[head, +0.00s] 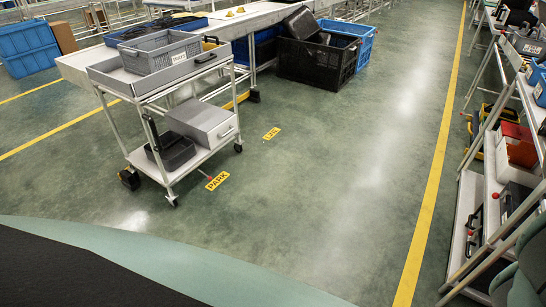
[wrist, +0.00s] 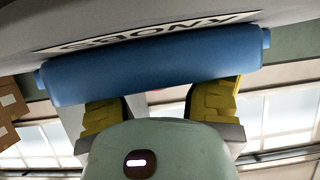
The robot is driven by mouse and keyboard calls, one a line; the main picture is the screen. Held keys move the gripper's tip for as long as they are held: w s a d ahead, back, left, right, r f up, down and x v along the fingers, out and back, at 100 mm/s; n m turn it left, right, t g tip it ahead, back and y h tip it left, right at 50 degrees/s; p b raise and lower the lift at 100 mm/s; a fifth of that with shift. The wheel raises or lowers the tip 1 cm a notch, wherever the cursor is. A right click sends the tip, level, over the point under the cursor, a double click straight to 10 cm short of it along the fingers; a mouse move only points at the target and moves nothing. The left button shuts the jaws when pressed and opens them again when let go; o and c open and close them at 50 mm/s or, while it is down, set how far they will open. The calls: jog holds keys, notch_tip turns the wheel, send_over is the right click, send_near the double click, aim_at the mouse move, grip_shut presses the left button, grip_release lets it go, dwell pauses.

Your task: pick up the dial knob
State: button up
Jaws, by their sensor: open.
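I cannot make out a dial knob in either view. In the wrist view, a grey surface with a white label reading KNOBS (wrist: 150,32), upside down, fills the top. A thick blue bar (wrist: 155,65) runs along below the label, across the ends of my gripper's fingers. My gripper (wrist: 160,98) has its two yellow fingers apart, one left and one right. The bar hides the fingertips, and I cannot tell whether they touch it. A tiny bit of red shows just under the bar, too small to identify. My gripper is not in the head view.
In the head view, a wheeled cart (head: 108,73) carries a grey bin (head: 162,62) and a lower grey box (head: 203,124). Black (head: 297,62) and blue crates stand behind. Shelving (head: 488,200) lines the right side. The green floor between is clear, with a yellow line (head: 433,190).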

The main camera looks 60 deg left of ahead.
jog(key=shift+s+d+f+g, duration=0.3)
jog(key=shift+s+d+f, duration=0.15)
jog(key=shift+s+f, duration=0.3)
jog(key=shift+s+d, duration=0.2)
jog(key=shift+d, duration=0.2)
jog(key=shift+w+a+r, duration=0.15)
jog(key=shift+w, duration=0.05)
jog(key=c, duration=0.3)
jog(key=shift+w+a+r, duration=0.1)
jog(key=shift+w+r, duration=0.05)
jog(key=c, duration=0.8)
